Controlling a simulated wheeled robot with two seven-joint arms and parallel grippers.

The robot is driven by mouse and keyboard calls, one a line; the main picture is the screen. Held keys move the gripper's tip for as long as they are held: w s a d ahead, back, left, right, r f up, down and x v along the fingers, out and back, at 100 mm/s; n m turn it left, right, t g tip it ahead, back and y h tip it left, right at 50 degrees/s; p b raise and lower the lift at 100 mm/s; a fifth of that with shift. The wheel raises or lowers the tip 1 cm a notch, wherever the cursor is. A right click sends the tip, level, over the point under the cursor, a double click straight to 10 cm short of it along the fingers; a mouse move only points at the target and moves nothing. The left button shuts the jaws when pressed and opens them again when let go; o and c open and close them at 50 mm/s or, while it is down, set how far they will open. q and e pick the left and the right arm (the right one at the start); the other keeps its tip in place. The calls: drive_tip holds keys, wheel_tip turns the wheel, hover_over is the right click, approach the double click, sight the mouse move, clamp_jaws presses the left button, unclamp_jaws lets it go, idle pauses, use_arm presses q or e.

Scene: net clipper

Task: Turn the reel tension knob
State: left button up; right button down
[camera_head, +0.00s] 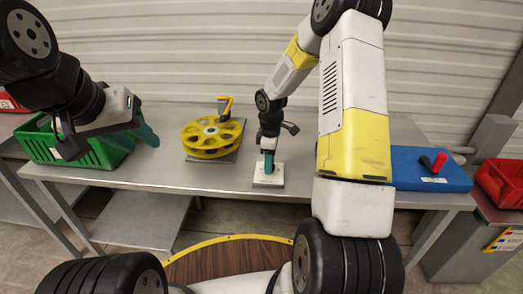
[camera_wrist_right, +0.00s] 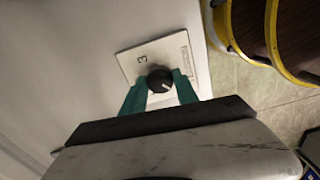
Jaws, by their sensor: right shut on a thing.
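The reel tension knob (camera_wrist_right: 160,80) is a small black dial with a light pointer mark on a white plate (camera_wrist_right: 126,62). In the wrist view the plate carries a printed "3" and a small label. In the head view the plate (camera_head: 268,182) lies near the table's front edge. My right gripper (camera_wrist_right: 161,85) points down at the plate, its two teal fingers shut on the knob from both sides. In the head view my right gripper (camera_head: 268,163) hides the knob. My left gripper (camera_head: 146,128) hangs by the green crate, its teal fingers apart and empty.
A yellow reel (camera_head: 212,137) stands on a grey base left of the plate. A green crate (camera_head: 45,148) is at the table's left, a blue box (camera_head: 410,172) with a red-handled part at its right. Red bins (camera_head: 501,183) stand far right. Bare grey tabletop (camera_head: 165,172) lies between.

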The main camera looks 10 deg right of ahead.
drive_tip(key=shift+w+r, duration=0.1)
drive_tip(key=c, duration=0.9)
unclamp_jaws()
drive_tip(key=shift+r, duration=3.85)
drive_tip(key=shift+r, duration=0.1)
drive_tip(key=s+r+m+t, duration=0.1)
drive_tip(key=s+r+m, duration=0.2)
drive_tip(key=s+r, duration=0.35)
drive_tip(key=s+r+m+t, duration=0.2)
drive_tip(key=s+r+m, duration=0.1)
drive_tip(key=r, duration=0.6)
drive_tip(key=s+r+m+t, duration=0.1)
drive_tip(key=s+r+m, duration=0.1)
drive_tip(key=s, duration=0.3)
drive_tip(key=s+a+r+m+t+y, duration=0.1)
drive_tip(key=s+r+m, duration=0.1)
drive_tip(key=s, duration=0.3)
drive_tip(key=s+a+r+m+t+y, duration=0.1)
drive_tip(key=s+r+m, duration=0.2)
drive_tip(key=s, duration=0.2)
drive_tip(key=shift+a, duration=0.1)
